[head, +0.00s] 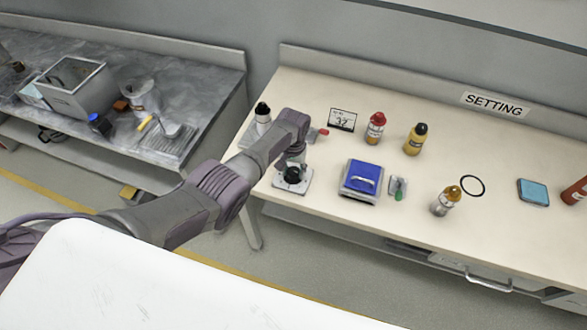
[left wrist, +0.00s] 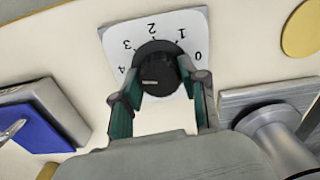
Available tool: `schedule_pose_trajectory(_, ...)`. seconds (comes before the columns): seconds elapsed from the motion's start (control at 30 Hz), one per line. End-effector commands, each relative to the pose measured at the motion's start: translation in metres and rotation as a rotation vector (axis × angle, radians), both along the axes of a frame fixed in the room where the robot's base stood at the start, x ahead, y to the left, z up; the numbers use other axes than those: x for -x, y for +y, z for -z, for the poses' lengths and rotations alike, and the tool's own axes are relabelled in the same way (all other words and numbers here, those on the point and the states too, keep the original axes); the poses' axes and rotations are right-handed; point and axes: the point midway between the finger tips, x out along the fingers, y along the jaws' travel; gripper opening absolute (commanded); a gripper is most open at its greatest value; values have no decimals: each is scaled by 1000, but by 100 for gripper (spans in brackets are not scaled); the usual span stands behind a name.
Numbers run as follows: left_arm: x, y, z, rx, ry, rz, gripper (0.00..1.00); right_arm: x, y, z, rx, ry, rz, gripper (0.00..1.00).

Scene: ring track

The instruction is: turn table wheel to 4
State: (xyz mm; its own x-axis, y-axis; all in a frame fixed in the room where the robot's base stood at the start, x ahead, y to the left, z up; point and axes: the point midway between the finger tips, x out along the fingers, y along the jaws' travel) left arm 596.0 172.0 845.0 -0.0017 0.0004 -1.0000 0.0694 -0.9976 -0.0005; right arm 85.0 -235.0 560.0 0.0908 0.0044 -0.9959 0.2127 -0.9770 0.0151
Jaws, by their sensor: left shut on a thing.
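The table wheel is a black round knob (left wrist: 157,65) on a white dial plate marked 0 to 4, seen upside down in the left wrist view. In the head view the knob (head: 292,175) stands on its white plate (head: 303,187) near the table's left front. My left gripper (left wrist: 158,98) has its two fingers on either side of the knob and is shut on it. A short pale line on the knob lies toward the left, the side of the 4; its exact reading is unclear. My right gripper is not in view.
A blue-topped device (head: 361,179) stands right of the dial. A white bottle with a black cap (head: 262,115) is behind my arm. Red-capped (head: 375,130) and yellow (head: 415,140) bottles and a small sign (head: 342,120) stand behind. A grey bench (head: 205,80) is at left.

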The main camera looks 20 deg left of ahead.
Motion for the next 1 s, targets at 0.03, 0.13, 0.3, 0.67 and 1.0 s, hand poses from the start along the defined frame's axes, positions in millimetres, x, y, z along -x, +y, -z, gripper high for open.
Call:
schedule_pose_trajectory(0.03,-2,0,-2,0,-5,-11,8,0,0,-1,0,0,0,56)
schedule_pose_trajectory(0.13,-2,0,-2,0,-5,-26,8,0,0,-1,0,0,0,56)
schedule_pose_trajectory(0.3,-2,0,-2,0,-6,-36,8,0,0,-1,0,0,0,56)
schedule_pose_trajectory(0.67,-2,0,-2,0,-6,-36,56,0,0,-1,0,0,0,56)
schedule_pose_trajectory(1.0,-1,0,-1,0,-2,-34,68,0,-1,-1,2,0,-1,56)
